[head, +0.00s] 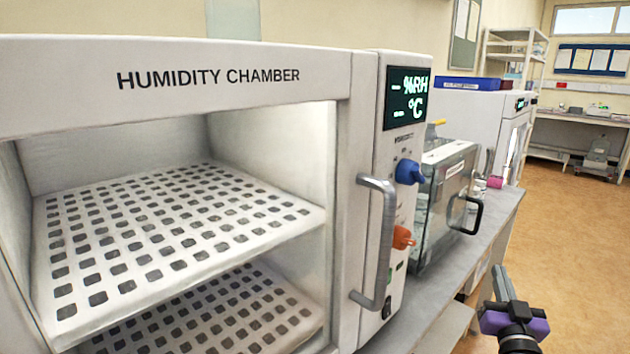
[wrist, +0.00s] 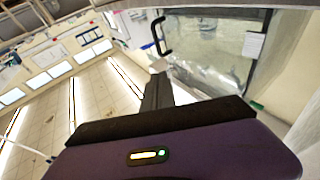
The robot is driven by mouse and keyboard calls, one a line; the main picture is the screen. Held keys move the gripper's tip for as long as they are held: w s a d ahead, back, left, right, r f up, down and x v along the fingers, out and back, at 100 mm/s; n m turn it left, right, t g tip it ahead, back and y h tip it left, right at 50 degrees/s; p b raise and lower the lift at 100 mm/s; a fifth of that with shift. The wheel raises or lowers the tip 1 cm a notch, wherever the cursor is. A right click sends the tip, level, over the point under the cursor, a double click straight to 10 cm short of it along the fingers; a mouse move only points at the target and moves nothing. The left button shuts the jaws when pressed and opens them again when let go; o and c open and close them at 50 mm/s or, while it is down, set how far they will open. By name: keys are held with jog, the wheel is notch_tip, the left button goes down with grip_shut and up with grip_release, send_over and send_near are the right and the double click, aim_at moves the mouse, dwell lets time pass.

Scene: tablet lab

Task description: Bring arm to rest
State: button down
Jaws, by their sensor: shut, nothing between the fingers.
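My gripper (head: 502,284) shows at the lower right of the head view, in front of the bench edge and over the open floor side. Its dark fingers are together and point upward in the picture, with nothing between them. The purple gripper body is just below them. In the wrist view the shut fingers (wrist: 157,92) stand out past the purple housing, and the view is tilted. The gripper touches nothing that I can see.
The humidity chamber (head: 235,60) stands open on the left, with perforated shelves (head: 180,225) and a grey handle (head: 378,240). A clear-walled box (head: 445,200) with a black handle stands beyond it on the bench (head: 425,295). The floor (head: 572,230) at right is clear.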

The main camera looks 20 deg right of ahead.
jog(key=s+a+f+n+y, duration=0.1)
jog(key=s+a+f+y, duration=0.1)
jog(key=s+a, duration=0.35)
jog(key=s+a+f+n+t+y+p, duration=0.1)
jog(key=s+a+f, duration=0.15)
jog(key=a, duration=0.65)
jog(key=s+a+f+n+y, duration=0.1)
jog(key=s+a+f+y, duration=0.1)
jog(key=s+a, duration=0.35)
jog(key=s+a+n+g+y+p, duration=0.2)
jog(key=s+a+y, duration=0.5)
jog(key=s+a, duration=1)
jog(key=s+n+g, duration=0.1)
jog(key=s+n, duration=0.1)
jog(key=s, duration=0.1)
jog(key=shift+s+a+f+n+y, duration=0.2)
jog(key=shift+s+a+n+y, duration=0.1)
jog(key=shift+n, duration=0.1)
jog(key=shift+w, duration=0.15)
